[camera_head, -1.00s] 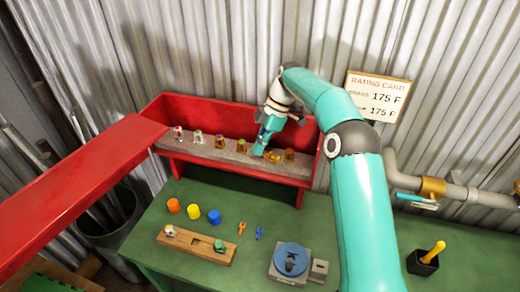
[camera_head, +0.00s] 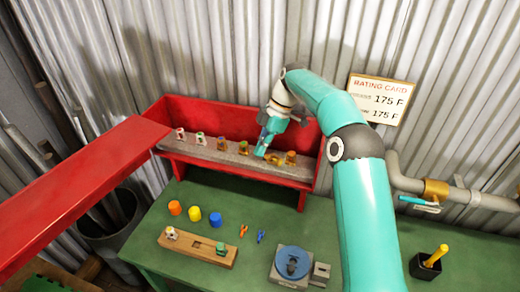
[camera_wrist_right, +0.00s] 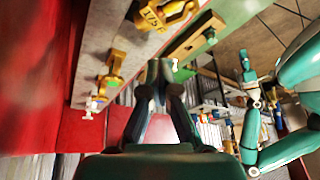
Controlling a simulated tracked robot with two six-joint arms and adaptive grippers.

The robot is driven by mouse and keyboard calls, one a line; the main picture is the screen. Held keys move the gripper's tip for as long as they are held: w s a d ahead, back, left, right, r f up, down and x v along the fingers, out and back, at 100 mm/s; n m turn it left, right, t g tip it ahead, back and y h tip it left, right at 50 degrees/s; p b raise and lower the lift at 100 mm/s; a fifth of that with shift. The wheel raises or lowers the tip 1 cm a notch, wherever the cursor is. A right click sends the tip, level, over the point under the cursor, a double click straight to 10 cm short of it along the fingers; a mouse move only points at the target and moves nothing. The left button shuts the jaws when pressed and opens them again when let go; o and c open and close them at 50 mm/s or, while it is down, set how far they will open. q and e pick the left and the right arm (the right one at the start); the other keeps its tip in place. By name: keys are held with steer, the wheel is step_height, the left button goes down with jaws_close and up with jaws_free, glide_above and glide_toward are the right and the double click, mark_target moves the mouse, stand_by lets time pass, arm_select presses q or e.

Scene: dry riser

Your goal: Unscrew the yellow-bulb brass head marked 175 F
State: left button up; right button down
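Several small sprinkler heads stand in a row on the grey shelf (camera_head: 215,150) of the red cabinet. A brass head (camera_head: 272,158) is just right of my right gripper (camera_head: 260,152) and looks tipped over; another brass head (camera_head: 291,158) stands further right. In the right wrist view a brass head (camera_wrist_right: 165,14) marked 175 is at the top, and a brass head with a green part (camera_wrist_right: 108,80) is at the left.
A rating card (camera_head: 379,99) reading 175 F is on the wall. The green bench holds orange, yellow and blue caps, a wooden block (camera_head: 197,246), small clips, a blue round fixture (camera_head: 293,262) and a black cup (camera_head: 426,264). A red panel (camera_head: 80,185) juts out left.

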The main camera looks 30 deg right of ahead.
mark_target(271, 156)
steer(key=shift+w+d+f+b, duration=0.15)
steer(key=shift+d+f+b, duration=0.45)
steer(key=shift+f, duration=0.25)
steer(key=c, duration=1.4)
jaws_free()
steer(key=shift+f, duration=0.1)
steer(key=v, duration=0.7)
steer(key=shift+a+r, duration=0.15)
steer(key=shift+r, duration=0.35)
steer(key=shift+a+r, duration=0.15)
steer(key=shift+r, duration=0.45)
steer(key=shift+s, duration=0.2)
